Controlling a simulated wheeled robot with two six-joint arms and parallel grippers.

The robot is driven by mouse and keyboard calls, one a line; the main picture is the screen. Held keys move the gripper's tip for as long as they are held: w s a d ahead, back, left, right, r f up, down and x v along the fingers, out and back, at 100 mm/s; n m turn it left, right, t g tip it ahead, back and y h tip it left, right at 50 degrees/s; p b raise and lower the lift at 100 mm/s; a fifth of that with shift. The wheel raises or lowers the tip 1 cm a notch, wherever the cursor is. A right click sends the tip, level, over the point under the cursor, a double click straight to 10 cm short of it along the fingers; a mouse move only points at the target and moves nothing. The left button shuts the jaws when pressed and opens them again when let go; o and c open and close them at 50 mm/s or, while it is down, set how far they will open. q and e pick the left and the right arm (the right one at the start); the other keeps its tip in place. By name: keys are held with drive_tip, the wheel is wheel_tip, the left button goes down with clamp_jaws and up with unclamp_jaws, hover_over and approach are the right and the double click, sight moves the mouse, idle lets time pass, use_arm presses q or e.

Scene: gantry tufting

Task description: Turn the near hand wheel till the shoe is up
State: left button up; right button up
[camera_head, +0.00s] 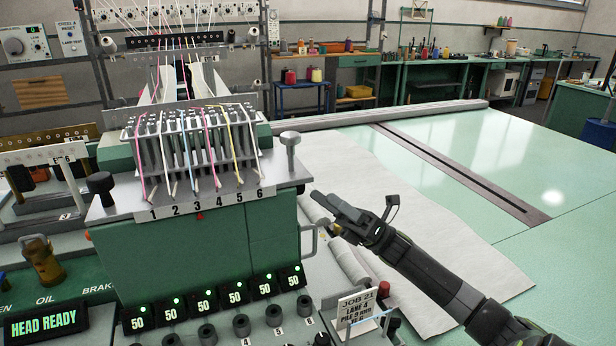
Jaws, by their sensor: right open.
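The green tufting head (200,250) stands at left centre, with several needle positions numbered on its front strip. No part shows clearly as the near hand wheel. A pale bent handle (308,241) is on the head's right side, just left of my right gripper (322,212). My right gripper is open and empty beside the head. Whether it touches the handle cannot be told. The shoe cannot be made out. My left gripper is not in view.
A black knob (101,187) and a silver knob (290,150) stand on the head's top corners. A HEAD READY display (45,323) is lit.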

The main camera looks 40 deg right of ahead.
drive_tip(key=p+x, duration=0.1)
drive_tip(key=x, duration=0.4)
drive_tip(key=shift+w+a+r, duration=0.15)
drive_tip(key=shift+a+r, duration=0.1)
drive_tip(key=c, duration=1)
drive_tip(key=shift+r+m+t+h+p, duration=0.2)
drive_tip(key=shift+m+t+h+p, duration=0.3)
drive_tip(key=shift+m+h+p, duration=0.5)
drive_tip(key=shift+s+r+m+g+h+p, duration=0.15)
drive_tip(key=shift+m+g+h+p, duration=0.6)
drive_tip(key=shift+m+h+p, duration=1.6)
drive_tip(key=shift+r+m+g+h+p, duration=0.25)
drive_tip(key=shift+m+g+h+p, duration=0.7)
drive_tip(key=shift+m+p, duration=2.6)
drive_tip(key=shift+s+r+m+g+h+p, duration=0.15)
drive_tip(key=shift+m+g+h+p, duration=0.35)
drive_tip(key=shift+m+h+p, duration=2.4)
drive_tip(key=shift+n+y+p, duration=0.4)
drive_tip(key=shift+y+p, duration=0.35)
drive_tip(key=shift+y, duration=0.15)
